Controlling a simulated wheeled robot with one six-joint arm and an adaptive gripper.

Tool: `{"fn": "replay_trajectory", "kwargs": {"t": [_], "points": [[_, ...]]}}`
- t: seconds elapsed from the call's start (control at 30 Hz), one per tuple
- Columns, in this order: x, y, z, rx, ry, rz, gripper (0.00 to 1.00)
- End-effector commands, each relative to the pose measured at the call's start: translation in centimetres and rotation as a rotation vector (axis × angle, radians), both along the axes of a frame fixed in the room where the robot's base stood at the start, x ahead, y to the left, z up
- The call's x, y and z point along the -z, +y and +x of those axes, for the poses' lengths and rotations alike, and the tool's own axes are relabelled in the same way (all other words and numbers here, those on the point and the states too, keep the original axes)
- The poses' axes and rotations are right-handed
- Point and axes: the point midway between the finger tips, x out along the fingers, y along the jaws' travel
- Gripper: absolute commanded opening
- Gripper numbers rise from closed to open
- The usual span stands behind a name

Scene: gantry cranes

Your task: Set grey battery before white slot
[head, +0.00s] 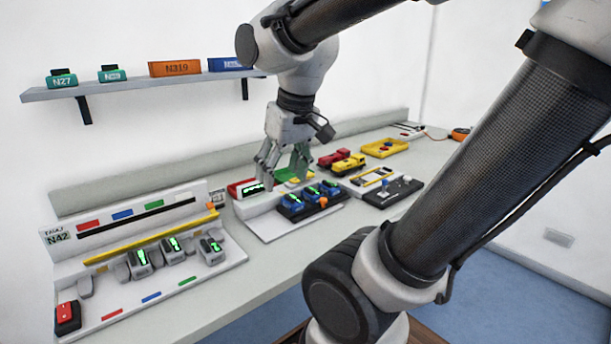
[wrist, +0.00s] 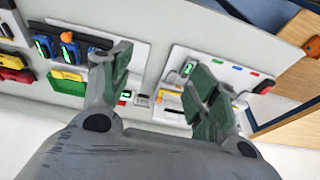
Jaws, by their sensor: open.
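Several grey batteries with green displays stand on the white board at the left in the head view, among them a left one (head: 140,264), a middle one (head: 172,250) and a right one (head: 211,249). I cannot tell which one the task means. The white board (head: 215,275) has a yellow rail and red, blue and green marks; I cannot pick out a white slot for certain. My gripper (head: 283,180) is open and empty, pointing down above the bench, right of this board. In the wrist view its fingers (wrist: 160,78) are apart with nothing between them.
A second white station with blue batteries (head: 311,194) on a black tray stands just right of the grey ones. Toy trucks (head: 348,163) and a yellow tray (head: 384,147) lie farther back. A shelf (head: 140,85) hangs above.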

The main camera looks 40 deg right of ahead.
Motion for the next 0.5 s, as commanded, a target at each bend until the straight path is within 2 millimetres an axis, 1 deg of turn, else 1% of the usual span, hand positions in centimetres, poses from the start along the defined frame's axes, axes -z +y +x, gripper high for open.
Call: {"fn": "replay_trajectory", "kwargs": {"t": [0.03, 0.1, 0.2, 0.3, 0.5], "points": [[-0.2, -0.8, -1.6, 0.006, -0.032, -0.005, 0.6], [-0.2, -1.5, -3.2, 0.006, -0.061, -0.012, 0.6], [-0.1, -2.1, -4.6, 0.006, -0.086, -0.021, 0.6], [0.0, -2.3, -5.1, 0.006, -0.095, -0.025, 0.6], [0.0, -2.3, -5.1, 0.005, -0.094, -0.025, 0.6]]}}
